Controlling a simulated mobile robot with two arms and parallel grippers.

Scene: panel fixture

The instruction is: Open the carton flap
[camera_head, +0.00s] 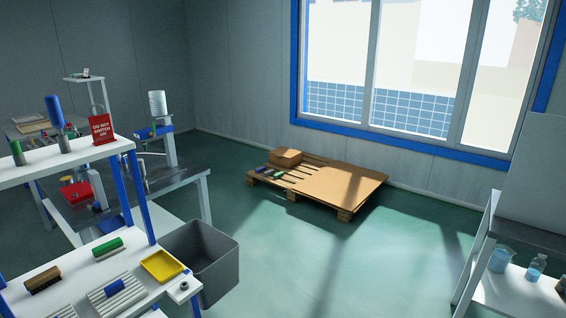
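A small brown carton (286,157) sits on the back left part of a low wooden pallet (340,192) on the floor below the window. It is far off and small in the picture. I cannot tell how its flap stands. A flat brown sheet seems to cover the right part of the pallet. Neither of my grippers is in view.
A blue-legged shelf with tools (70,150) and a yellow tray (162,266) stands at the left. A grey bin (217,262) is beside it. A white shelf with beakers (501,259) stands at the right. Green floor (290,265) lies open between.

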